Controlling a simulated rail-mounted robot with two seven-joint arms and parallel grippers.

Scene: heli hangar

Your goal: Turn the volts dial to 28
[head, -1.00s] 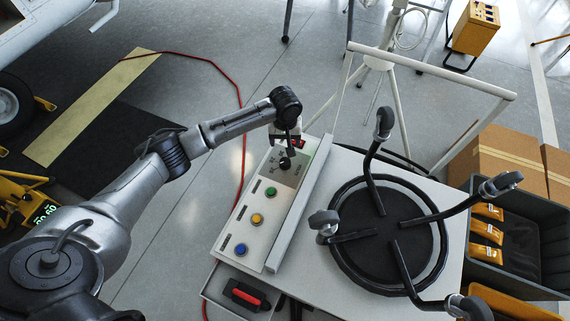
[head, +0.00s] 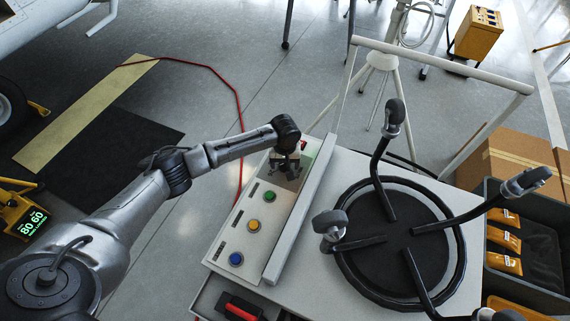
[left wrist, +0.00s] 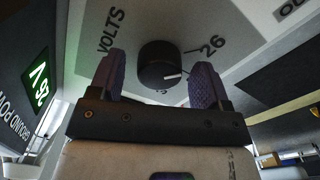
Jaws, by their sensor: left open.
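The volts dial (left wrist: 157,66) is a round black knob with a white pointer mark, on a grey panel face. The pointer mark is turned toward the lower right in the left wrist view, below the printed "26" (left wrist: 212,45). The word "VOLTS" (left wrist: 111,30) is printed to its left. My left gripper (left wrist: 156,80) is open, with one finger on each side of the dial and gaps visible between. In the head view my left gripper (head: 287,166) is over the far end of the control panel (head: 233,213) and hides the dial. My right gripper is not in view.
A lit green display (left wrist: 37,87) is left of the dial. An upturned stool base with casters (head: 445,240) stands on the white cart top to the right. A grey bin (head: 546,285) is farther right.

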